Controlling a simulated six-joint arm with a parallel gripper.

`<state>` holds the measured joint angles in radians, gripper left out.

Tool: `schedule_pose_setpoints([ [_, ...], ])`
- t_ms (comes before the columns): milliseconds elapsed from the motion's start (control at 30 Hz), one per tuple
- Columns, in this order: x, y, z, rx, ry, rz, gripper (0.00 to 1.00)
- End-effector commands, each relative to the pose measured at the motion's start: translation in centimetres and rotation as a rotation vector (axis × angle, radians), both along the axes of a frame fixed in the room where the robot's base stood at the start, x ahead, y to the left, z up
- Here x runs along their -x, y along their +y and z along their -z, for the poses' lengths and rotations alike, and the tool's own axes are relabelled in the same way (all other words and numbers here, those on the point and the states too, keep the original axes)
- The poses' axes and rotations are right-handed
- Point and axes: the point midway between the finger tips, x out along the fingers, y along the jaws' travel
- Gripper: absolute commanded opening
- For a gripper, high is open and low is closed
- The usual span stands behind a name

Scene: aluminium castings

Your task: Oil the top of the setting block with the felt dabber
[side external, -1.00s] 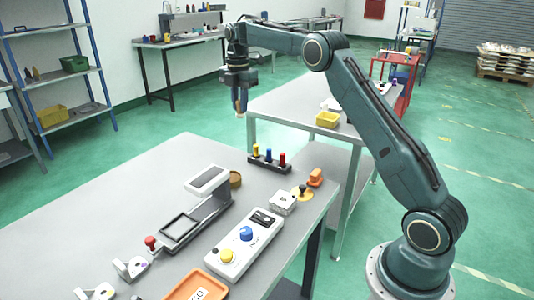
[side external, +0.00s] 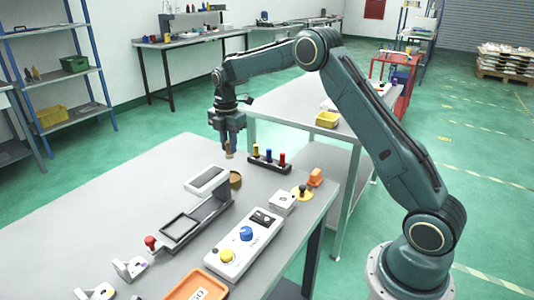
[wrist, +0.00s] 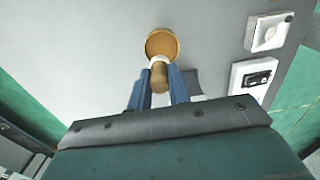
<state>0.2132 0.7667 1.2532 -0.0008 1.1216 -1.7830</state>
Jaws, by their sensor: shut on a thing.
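My gripper (side external: 228,143) is shut on the felt dabber (side external: 229,152), a short tan and brown cylinder pointing down. In the wrist view the dabber (wrist: 159,75) sits between the blue fingers of my gripper (wrist: 157,88), with its pale tip overlapping the edge of a round brown dish (wrist: 163,45). In the side view the dabber hangs above and a little behind this dish (side external: 236,179), apart from it.

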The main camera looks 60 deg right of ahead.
Motion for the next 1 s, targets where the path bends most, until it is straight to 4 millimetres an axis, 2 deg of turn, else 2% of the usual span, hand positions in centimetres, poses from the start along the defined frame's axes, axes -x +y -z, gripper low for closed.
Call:
schedule_pose_setpoints([
  [567, 0.2, 0.5, 1.3, 0.0, 0.001, 0.0, 0.0],
  [1000, 0.3, 0.5, 4.5, 0.0, 0.003, -0.001, 0.0],
])
